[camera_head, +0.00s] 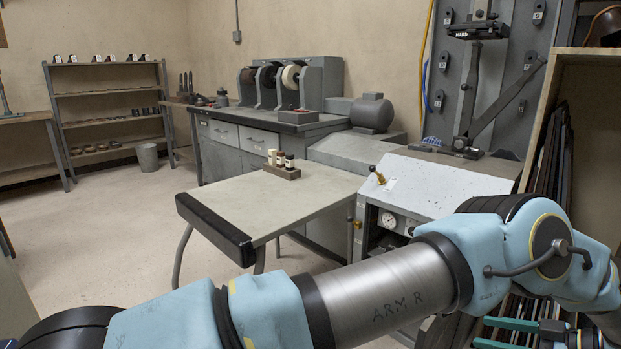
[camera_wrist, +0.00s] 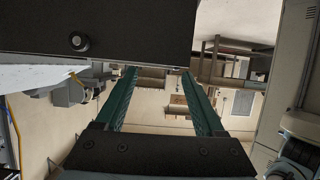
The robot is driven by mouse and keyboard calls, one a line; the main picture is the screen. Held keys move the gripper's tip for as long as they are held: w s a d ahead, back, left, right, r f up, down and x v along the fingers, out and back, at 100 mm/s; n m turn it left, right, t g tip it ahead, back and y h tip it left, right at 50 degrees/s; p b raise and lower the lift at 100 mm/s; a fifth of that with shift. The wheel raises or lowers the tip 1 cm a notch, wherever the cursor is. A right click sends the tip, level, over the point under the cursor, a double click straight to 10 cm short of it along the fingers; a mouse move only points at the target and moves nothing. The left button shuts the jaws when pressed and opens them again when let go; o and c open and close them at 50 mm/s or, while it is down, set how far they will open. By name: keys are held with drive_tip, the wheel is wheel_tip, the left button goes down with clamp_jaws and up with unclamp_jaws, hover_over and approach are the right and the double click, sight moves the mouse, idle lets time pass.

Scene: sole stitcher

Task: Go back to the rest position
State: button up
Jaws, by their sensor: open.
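My gripper (camera_head: 482,332) shows at the lower right edge of the head view, its two green fingers pointing left and apart. In the wrist view my gripper (camera_wrist: 160,74) is open, with a clear gap and nothing between the fingers. My arm stretches across the bottom of the head view, with its elbow at the right. No object is held.
A small table (camera_head: 230,213) carries a holder with small bottles (camera_head: 281,160). A grey machine (camera_head: 440,185) with a gauge stands behind my arm. A wooden rack (camera_head: 595,100) stands close at the right. Grinders (camera_head: 268,85) stand farther back. Floor at left is clear.

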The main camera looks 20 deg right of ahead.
drive_tip(key=w+d+r+m+t+h, duration=0.15)
drive_tip(key=w+r+h, duration=0.35)
drive_tip(key=w, duration=0.9)
drive_tip(key=w+d+r+t+h, duration=0.1)
drive_tip(key=w+d+r+h, duration=0.1)
drive_tip(key=w+r, duration=0.8)
drive_tip(key=w+a+r+m+g+h, duration=0.1)
drive_tip(key=w+a+r+m+h, duration=0.1)
drive_tip(key=w+a, duration=0.45)
drive_tip(key=w+a+r+m+g+h, duration=0.15)
drive_tip(key=w+a, duration=0.25)
drive_tip(key=w, duration=0.5)
drive_tip(key=s+a+f+m+g, duration=0.1)
drive_tip(key=a+g, duration=0.1)
drive_tip(key=a, duration=0.9)
drive_tip(key=a+f+m+g, duration=0.1)
drive_tip(key=a+m+g, duration=0.1)
drive_tip(key=a, duration=1)
drive_tip(key=s+a+f+g+y, duration=0.1)
drive_tip(key=s+a+g+y, duration=0.15)
drive_tip(key=s+a, duration=0.85)
drive_tip(key=s+a+f+g+y, duration=0.15)
drive_tip(key=s+a+g, duration=0.25)
drive_tip(key=s+a, duration=0.65)
wheel_tip(320, 180, up, 18)
drive_tip(key=w+a+p, duration=0.2)
drive_tip(key=p, duration=1.6)
drive_tip(key=shift+w+n, duration=0.3)
drive_tip(key=shift+a+t, duration=0.1)
drive_tip(key=shift+t, duration=0.15)
